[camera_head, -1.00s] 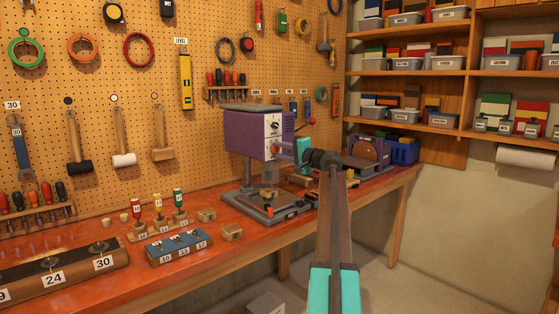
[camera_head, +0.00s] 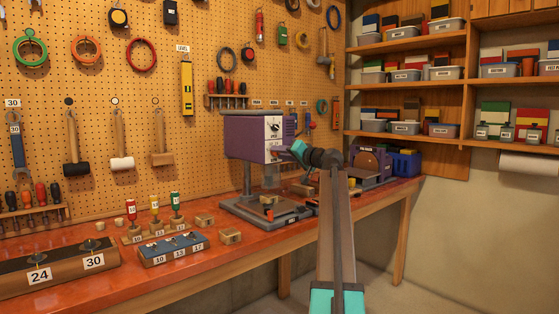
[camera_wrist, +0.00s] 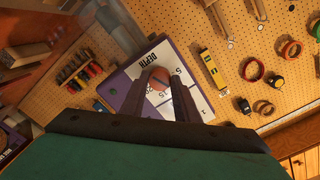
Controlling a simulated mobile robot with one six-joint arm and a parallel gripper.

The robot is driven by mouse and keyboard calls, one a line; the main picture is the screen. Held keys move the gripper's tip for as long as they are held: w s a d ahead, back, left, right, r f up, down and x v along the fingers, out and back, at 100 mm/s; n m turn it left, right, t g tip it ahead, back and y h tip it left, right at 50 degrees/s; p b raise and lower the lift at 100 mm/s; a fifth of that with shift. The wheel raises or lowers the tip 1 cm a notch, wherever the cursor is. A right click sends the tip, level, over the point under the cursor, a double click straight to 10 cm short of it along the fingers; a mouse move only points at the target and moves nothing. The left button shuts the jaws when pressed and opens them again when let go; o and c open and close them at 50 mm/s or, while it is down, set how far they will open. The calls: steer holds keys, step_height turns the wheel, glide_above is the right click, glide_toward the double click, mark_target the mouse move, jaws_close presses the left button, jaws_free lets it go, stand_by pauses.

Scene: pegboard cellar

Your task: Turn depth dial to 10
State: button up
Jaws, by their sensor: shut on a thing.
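The depth dial (camera_wrist: 158,78) is a round orange-red knob on a white plate (camera_wrist: 199,97) marked DEPTH, seen in the wrist view. My gripper (camera_wrist: 161,86) is shut on the dial, with its dark fingers on either side. The fingers hide part of the dial and scale. Some scale numbers show, but I cannot tell which one the dial points to. In the head view, the plate is on the front of a purple drill press (camera_head: 244,138), and my gripper (camera_head: 282,153) reaches its lower part from the right. The dial is hidden there.
The press stands on a red-topped bench (camera_head: 120,271) against a pegboard of hanging tools. A blue numbered block (camera_head: 173,248) and small bottles are left of the press. A purple sander (camera_head: 372,163) and blue bin (camera_head: 405,163) are close on the right.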

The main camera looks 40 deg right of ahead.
steer(key=shift+r+n, duration=0.2)
steer(key=shift+n, duration=0.1)
steer(key=o, duration=1)
steer(key=shift+w+f, duration=0.1)
steer(key=shift+o, duration=0.2)
steer(key=shift+f, duration=0.1)
steer(key=s+a, duration=0.1)
steer(key=s, duration=1.3)
steer(key=shift+r, duration=0.2)
